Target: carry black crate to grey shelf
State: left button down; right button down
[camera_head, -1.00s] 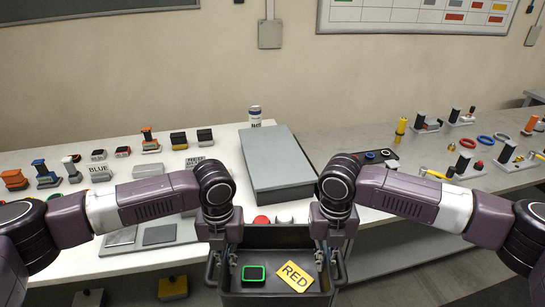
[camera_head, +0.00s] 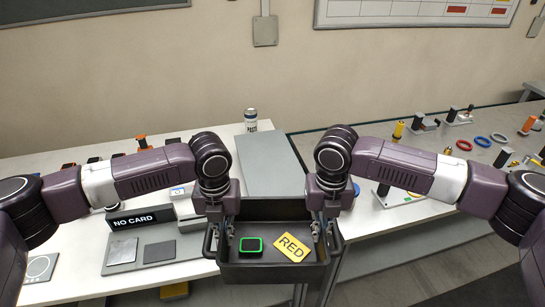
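The black crate (camera_head: 275,274) is low in the middle of the head view, roughly level and clear of the table in front of the table's near edge. Inside it lie a dark box with a green rim (camera_head: 251,245) and a yellow card reading RED (camera_head: 292,247). My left gripper (camera_head: 220,236) is at the crate's left handle and my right gripper (camera_head: 325,234) is at its right handle; both appear shut on it. Their fingertips are partly hidden against the dark handles. A flat-topped grey block (camera_head: 268,160) stands behind the crate; I cannot tell whether it is the grey shelf.
A white table (camera_head: 75,275) runs along the wall. On its left are a NO CARD sign (camera_head: 140,218) and grey pads (camera_head: 160,251). A can (camera_head: 250,119) stands behind the grey block. The right table holds rings (camera_head: 482,142) and several stands. My arms hide part of both tables.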

aim_at(272, 169)
jog(key=i, duration=1.2)
